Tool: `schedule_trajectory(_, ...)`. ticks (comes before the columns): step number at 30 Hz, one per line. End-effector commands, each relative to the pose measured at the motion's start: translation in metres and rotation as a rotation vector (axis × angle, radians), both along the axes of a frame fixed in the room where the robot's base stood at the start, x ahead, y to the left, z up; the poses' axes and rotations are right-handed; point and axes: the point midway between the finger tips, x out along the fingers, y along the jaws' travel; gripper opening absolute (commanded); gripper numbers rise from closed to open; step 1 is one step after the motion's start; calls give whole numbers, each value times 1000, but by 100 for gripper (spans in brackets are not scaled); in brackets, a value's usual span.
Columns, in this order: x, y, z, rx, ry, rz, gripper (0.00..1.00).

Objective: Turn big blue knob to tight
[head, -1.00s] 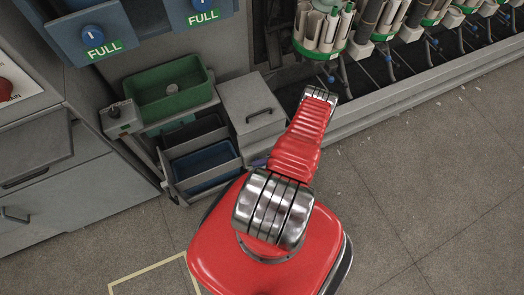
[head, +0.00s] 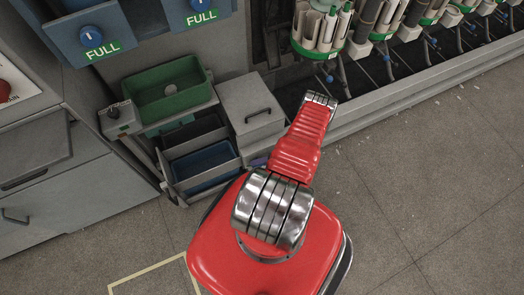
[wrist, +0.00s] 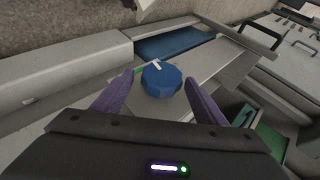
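A big blue knob (wrist: 161,79) with many flat sides and a white pointer mark shows in the wrist view. The pointer is towards the top left edge of the knob. A sliver of green shows beside the knob, but no wording can be read. My gripper (wrist: 163,83) is open, with one purple finger on each side of the knob. A gap shows beside the knob; I cannot tell whether either fingertip touches it. In the head view my arm reaches away from the body, and I cannot make out the knob between the fingers there.
Two blue dials with green FULL labels (head: 103,50) are at top left in the head view. A green bin (head: 166,90), a blue bin (head: 205,165) and a grey lidded box (head: 250,105) stand left of my arm. Yarn holders (head: 320,30) line the top. Floor at right is clear.

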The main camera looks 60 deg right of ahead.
Motion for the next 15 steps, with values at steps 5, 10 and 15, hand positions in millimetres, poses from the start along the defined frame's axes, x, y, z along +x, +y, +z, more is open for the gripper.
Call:
schedule_trajectory(5, 0, 1, 0, 2, -1, 1, 67)
schedule_trajectory(10, -1, 1, 2, 2, -2, 2, 67)
schedule_trajectory(15, -10, -5, 10, 3, -2, 0, 67)
